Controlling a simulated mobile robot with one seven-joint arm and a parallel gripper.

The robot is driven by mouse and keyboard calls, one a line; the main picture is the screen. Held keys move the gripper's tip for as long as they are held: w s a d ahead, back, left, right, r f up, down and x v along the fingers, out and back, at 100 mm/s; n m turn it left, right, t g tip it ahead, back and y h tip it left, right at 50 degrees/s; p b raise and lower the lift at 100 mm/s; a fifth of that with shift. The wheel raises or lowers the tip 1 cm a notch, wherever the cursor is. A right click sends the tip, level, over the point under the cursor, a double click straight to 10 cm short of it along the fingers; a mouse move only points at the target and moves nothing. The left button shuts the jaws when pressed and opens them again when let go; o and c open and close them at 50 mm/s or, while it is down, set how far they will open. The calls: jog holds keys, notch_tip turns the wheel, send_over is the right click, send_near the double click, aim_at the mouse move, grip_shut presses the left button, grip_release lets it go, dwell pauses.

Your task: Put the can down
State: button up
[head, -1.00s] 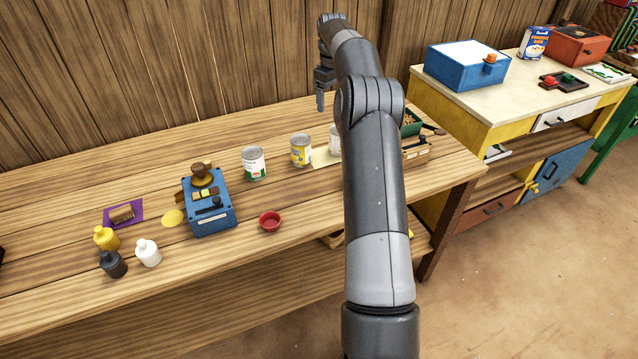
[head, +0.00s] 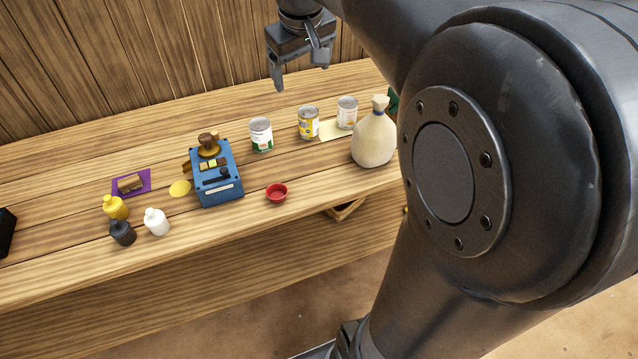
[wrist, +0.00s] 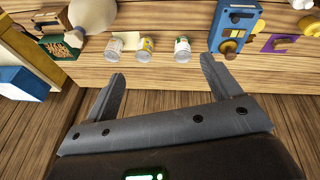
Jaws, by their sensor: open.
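Three cans stand upright on the wooden bench (head: 90,265): one with a green and white label (head: 261,135), one with a yellow label (head: 308,122) and one with a pale label (head: 347,112). The pale can is at a pale yellow sheet (head: 331,131); whether it stands fully on it is unclear. My gripper (head: 298,72) is open and empty, above the back of the bench, apart from the cans. In the wrist view the open fingers (wrist: 162,70) point toward the row, with the yellow can (wrist: 145,49) roughly between them.
A cream sack (head: 374,140) stands right of the cans. Small bottles (head: 156,222) stand near the front left. The plank wall (head: 150,60) rises behind the bench.

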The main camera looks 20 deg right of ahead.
jog(key=s+a+f, duration=0.1)
jog(key=s+f, duration=0.2)
jog(key=s, duration=0.4)
jog(key=s+a+f+m+t, duration=0.1)
jog(key=s+a+f, duration=0.1)
jog(key=s, duration=0.5)
jog(key=s+a+f+m+t+y, duration=0.1)
jog(key=s+a+f, duration=0.1)
jog(key=s, duration=0.5)
jog(key=shift+s+a+f, duration=0.15)
jog(key=shift+f, duration=0.65)
